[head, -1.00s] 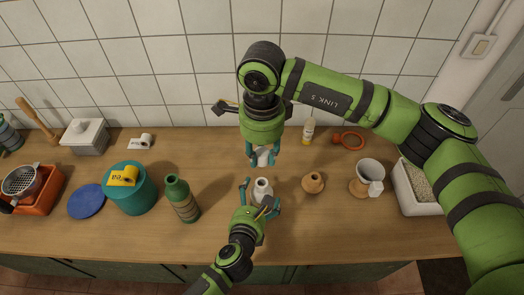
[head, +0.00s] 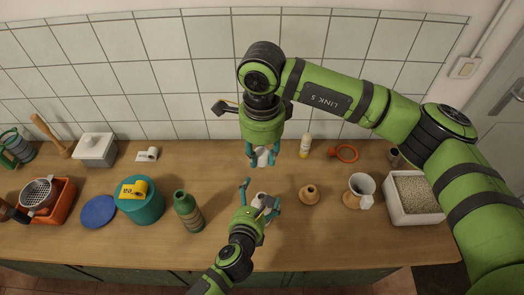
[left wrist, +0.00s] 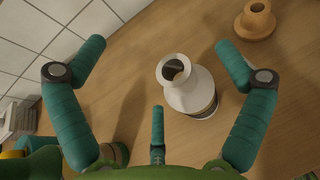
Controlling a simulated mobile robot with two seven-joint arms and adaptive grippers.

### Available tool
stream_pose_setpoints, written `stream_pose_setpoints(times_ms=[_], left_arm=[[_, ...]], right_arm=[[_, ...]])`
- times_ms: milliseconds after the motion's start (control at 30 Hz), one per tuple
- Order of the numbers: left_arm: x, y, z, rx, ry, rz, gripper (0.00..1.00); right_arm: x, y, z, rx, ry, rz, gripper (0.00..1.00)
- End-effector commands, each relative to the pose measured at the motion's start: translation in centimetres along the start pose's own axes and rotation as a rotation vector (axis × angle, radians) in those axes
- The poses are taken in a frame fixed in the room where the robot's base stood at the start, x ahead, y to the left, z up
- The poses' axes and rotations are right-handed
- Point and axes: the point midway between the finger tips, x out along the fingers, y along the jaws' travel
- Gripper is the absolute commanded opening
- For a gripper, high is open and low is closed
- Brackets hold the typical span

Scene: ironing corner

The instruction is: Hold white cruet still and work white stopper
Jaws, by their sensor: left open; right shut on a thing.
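The white cruet (head: 260,200) stands on the counter, partly hidden by my left gripper in the head view. In the left wrist view the cruet (left wrist: 190,88) shows a dark open mouth and a dark band low on its body. My left gripper (head: 261,192) is open, with its fingers spread around the cruet; in the wrist view (left wrist: 160,50) gaps show between fingers and cruet. My right gripper (head: 262,160) points down behind the cruet. It is shut on a white piece, seemingly the white stopper (head: 262,155), mostly hidden by the fingers and apart from the cruet.
A green bottle (head: 187,210) stands left of the cruet, and a small tan pot (head: 309,194) stands right. A teal canister (head: 140,208), a blue disc (head: 98,211) and an orange bin (head: 62,203) are farther left. A grain-filled white box (head: 415,218) is at right.

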Motion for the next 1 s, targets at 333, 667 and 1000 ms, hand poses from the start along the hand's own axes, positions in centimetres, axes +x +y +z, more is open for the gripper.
stream_pose_setpoints(times_ms=[333, 667, 1000], left_arm=[[-1.1, 0.1, 2.6, 0.0, -0.002, 0.001, 1.0], [-1.8, 0.0, 4.3, 0.001, 0.001, 0.0, 1.0], [-1.8, 0.0, 4.3, 0.001, 0.001, 0.0, 1.0]], right_arm=[[-1.1, 0.0, 0.0, 0.0, 0.0, 0.0, 0.0], [-1.1, 0.0, 0.0, 0.0, 0.0, 0.0, 0.0], [-1.1, 0.0, 0.0, 0.0, 0.0, 0.0, 0.0]])
